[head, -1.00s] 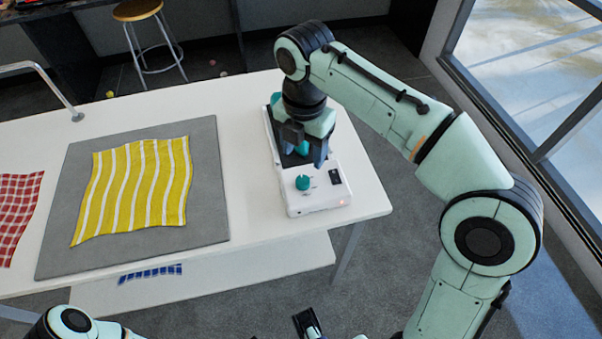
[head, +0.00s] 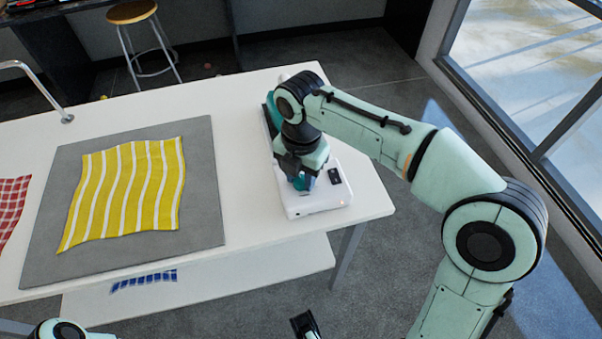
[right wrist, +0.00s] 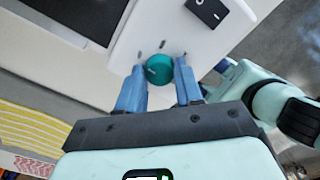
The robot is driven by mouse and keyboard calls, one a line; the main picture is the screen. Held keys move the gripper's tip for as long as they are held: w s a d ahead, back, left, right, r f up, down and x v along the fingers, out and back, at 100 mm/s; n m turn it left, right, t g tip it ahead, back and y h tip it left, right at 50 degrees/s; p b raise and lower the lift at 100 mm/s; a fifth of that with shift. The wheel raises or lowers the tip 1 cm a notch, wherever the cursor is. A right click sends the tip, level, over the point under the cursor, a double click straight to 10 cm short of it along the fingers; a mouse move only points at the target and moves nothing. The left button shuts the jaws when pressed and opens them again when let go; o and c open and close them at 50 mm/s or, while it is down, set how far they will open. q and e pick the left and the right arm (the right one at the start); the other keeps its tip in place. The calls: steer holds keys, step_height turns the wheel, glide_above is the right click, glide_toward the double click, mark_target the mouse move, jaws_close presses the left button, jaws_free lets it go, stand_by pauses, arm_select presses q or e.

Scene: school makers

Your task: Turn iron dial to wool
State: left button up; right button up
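The teal dial (head: 299,183) sits on the front part of a white iron station (head: 318,197) near the table's right end. In the right wrist view, the dial (right wrist: 159,69) lies between the two blue fingertips of my right gripper (right wrist: 159,66). One finger is on each side, with narrow gaps seeming to show, so the gripper looks open around it. Short grey marks are on the white face beside the dial; no labels are readable. In the head view my right gripper (head: 304,178) partly hides the dial.
A black switch (head: 335,176) is right of the dial. A teal part (head: 271,113) shows behind my right wrist. A yellow striped cloth (head: 125,195) lies on a grey mat (head: 205,215) to the left, with a red checked cloth (head: 12,200) beyond. White table is bare between mat and station.

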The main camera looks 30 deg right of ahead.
steer(key=c, duration=0.3)
